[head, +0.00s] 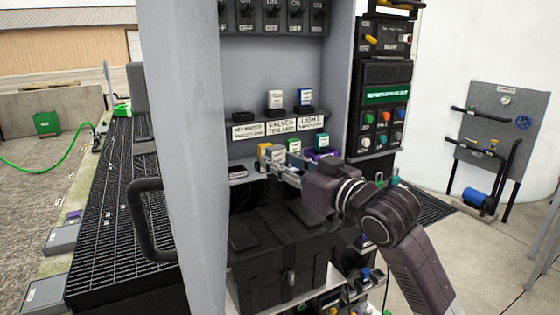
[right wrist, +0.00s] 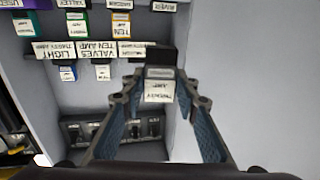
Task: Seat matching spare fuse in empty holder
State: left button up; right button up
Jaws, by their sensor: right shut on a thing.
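My right gripper (head: 278,167) is shut on a pale grey fuse (head: 277,152) at the lower shelf of the cabinet. In the right wrist view the fuse (right wrist: 159,92) stands between the fingertips, its white label facing the camera. On the upper shelf, the left black holder (head: 243,117) is empty. The middle holder bears a white-labelled fuse (head: 274,99) and the right one a blue fuse (head: 304,97). Cards below read VALVES TEN AMP (head: 281,127) and LIGHT (head: 311,122); the left card is unclear. My left gripper is not in view.
A row of OFF switches (head: 272,10) is above. A black case (head: 280,253) sits below. The cabinet's side wall (head: 184,150) closes the left.

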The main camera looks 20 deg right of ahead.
jog(key=shift+r, duration=0.4)
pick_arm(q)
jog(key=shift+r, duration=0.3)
pick_arm(e)
jog(key=shift+f, duration=0.1)
jog(key=shift+s, duration=0.55)
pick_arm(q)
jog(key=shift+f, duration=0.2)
pick_arm(e)
jog(key=a+v, duration=0.1)
jog(key=v, duration=0.5)
jog(key=shift+s, duration=0.5)
